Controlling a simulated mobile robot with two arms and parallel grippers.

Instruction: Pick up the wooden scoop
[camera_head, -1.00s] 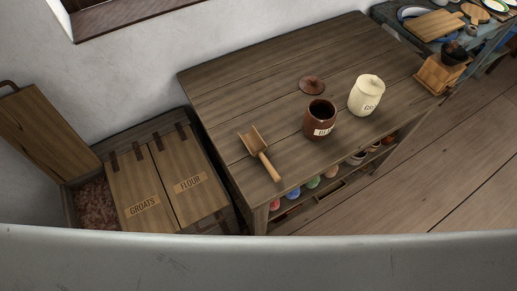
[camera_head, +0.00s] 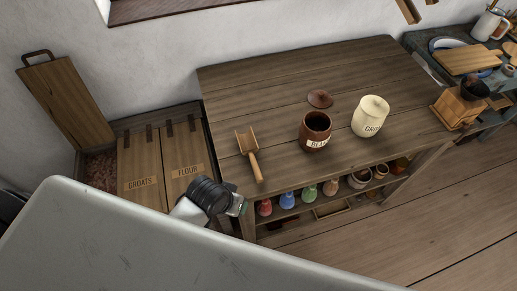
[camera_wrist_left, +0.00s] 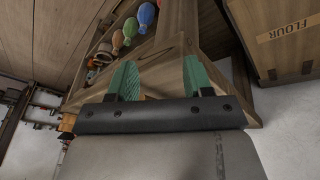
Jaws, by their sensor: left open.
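The wooden scoop (camera_head: 249,152) lies on the left part of the wooden table (camera_head: 290,85), its handle pointing toward the front edge. My left gripper (camera_head: 242,207) is in front of the table's front left corner, below and apart from the scoop's handle. In the left wrist view my left gripper (camera_wrist_left: 158,80) has its two green fingers spread, with nothing between them; the table's side lies beyond. The scoop does not show in the left wrist view. My right gripper is not in view.
A brown jar (camera_head: 315,131), its lid (camera_head: 320,99) and a cream jar (camera_head: 370,117) stand right of the scoop. Several coloured bottles (camera_head: 287,200) stand on the shelf below. The chest with groats and flour lids (camera_head: 140,165) is left of the table.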

